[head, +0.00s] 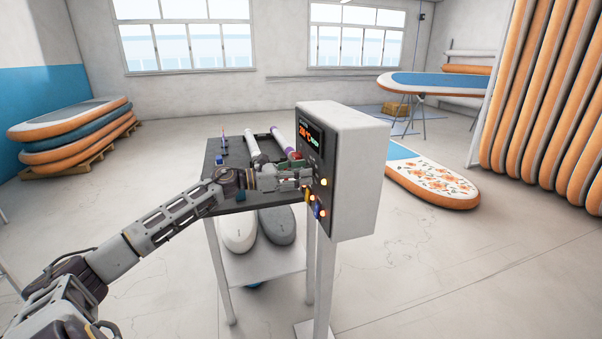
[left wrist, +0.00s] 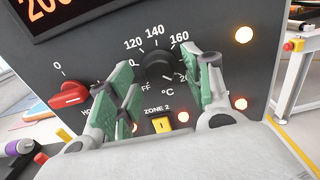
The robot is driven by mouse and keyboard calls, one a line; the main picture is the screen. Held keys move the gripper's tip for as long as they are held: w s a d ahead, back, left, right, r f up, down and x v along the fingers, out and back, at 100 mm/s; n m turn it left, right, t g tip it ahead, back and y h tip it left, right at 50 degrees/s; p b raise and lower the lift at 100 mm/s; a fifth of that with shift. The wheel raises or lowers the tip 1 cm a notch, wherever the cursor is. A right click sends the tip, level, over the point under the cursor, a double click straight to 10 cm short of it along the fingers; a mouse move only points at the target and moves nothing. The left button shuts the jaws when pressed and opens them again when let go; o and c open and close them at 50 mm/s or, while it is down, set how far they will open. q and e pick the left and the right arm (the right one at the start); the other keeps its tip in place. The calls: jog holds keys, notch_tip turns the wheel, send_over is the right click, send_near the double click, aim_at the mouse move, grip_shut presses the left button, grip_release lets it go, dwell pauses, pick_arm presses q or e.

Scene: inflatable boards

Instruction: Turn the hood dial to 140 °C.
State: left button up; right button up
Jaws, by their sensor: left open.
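The hood dial (left wrist: 158,66) is a black round knob on the dark panel (left wrist: 215,40), with 120, 140 and 160 printed above it and °C below. A pale mark shows at its lower right, towards 200; its exact setting is hard to read. My left gripper (left wrist: 160,76) is open, with one green-padded finger on each side of the dial; I cannot tell whether they touch it. In the head view my left gripper (head: 304,180) is at the front of the white control box (head: 352,165), and the dial is hidden. My right gripper is not in view.
A display (left wrist: 60,12) with orange digits sits above the dial. A red knob (left wrist: 70,95) is to its left and a yellow switch (left wrist: 158,122) below. Lit lamps (left wrist: 243,35) line the panel's right. A dark table (head: 232,150) with rolls stands behind my arm.

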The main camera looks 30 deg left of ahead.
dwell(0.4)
pick_arm(q)
jog(key=c, duration=1)
jog(key=shift+c, duration=0.2)
